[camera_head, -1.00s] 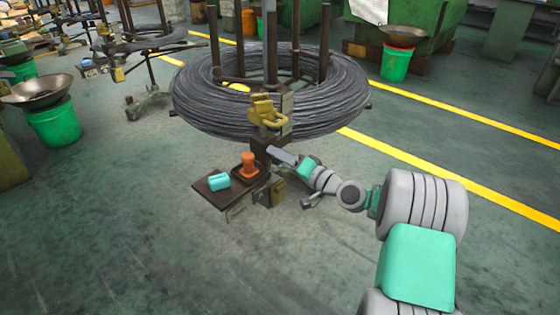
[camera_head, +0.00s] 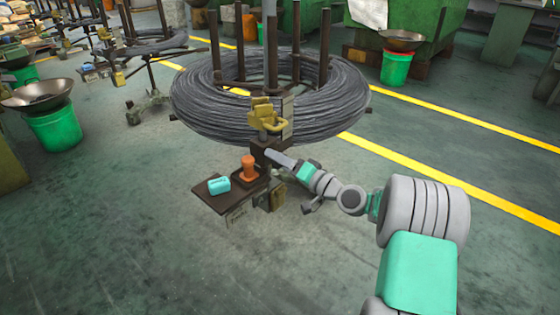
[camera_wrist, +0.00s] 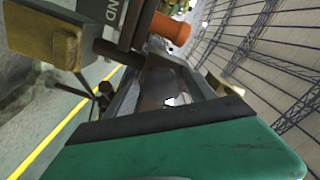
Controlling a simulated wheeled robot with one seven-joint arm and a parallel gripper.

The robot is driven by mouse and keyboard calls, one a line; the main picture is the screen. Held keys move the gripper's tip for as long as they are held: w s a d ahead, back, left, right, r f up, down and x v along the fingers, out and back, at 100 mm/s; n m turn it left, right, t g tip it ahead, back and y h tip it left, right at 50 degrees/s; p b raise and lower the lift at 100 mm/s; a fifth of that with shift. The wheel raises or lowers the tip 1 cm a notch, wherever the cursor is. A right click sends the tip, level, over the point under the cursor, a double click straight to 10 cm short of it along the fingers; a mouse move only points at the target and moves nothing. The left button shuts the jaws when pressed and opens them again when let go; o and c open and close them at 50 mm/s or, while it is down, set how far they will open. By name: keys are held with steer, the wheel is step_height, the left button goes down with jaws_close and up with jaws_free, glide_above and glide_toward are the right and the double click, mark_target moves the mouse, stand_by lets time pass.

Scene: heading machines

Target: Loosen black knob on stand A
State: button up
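The stand (camera_head: 272,60) with upright brown posts carries a large coil of dark wire (camera_head: 215,115). My gripper (camera_head: 272,154) reaches in from the right to the stand's dark block (camera_head: 262,147), just below a yellow clamp-like part (camera_head: 268,120). I cannot make out a black knob; it may be hidden by my gripper. In the wrist view my gripper's grey fingers (camera_wrist: 160,80) are close around or beside a dark brown part, and I cannot tell whether they touch it. A sign ending in "ND" (camera_wrist: 108,14) is at the top of that view.
A small brown shelf (camera_head: 215,203) on the stand holds a cyan block (camera_head: 218,186) and an orange piece (camera_head: 249,168), also in the wrist view (camera_wrist: 170,28). A yellowish block (camera_wrist: 48,38) is near my gripper at left. Green buckets (camera_head: 55,125) stand at left; the front floor is clear.

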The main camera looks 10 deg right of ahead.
steer(key=p+v, duration=0.2)
steer(key=v, duration=0.5)
steer(key=shift+s+d, duration=0.25)
steer(key=shift+s, duration=0.05)
steer(key=s+a+r+n+g+h+p, duration=0.25)
steer(key=a+r+g+p, duration=0.2)
steer(key=r+p, duration=0.45)
steer(key=s+a+r+n+g+h+p, duration=0.2)
steer(key=s+a+r+n+g+p, duration=0.25)
steer(key=p, duration=0.55)
steer(key=s+d+r+m+g+h+p, duration=0.1)
steer(key=s+d+r+h+p, duration=0.1)
steer(key=s+r+p, duration=0.5)
steer(key=s+d+r+m+g+h+p, duration=0.1)
steer(key=s+d+r+m+h+p, duration=0.1)
steer(key=s+r+h+p, duration=0.2)
steer(key=s+r+p, duration=0.3)
steer(key=s+r, duration=0.2)
steer(key=r, duration=0.1)
steer(key=shift+d+r+p, duration=0.2)
steer(key=shift+p, duration=0.15)
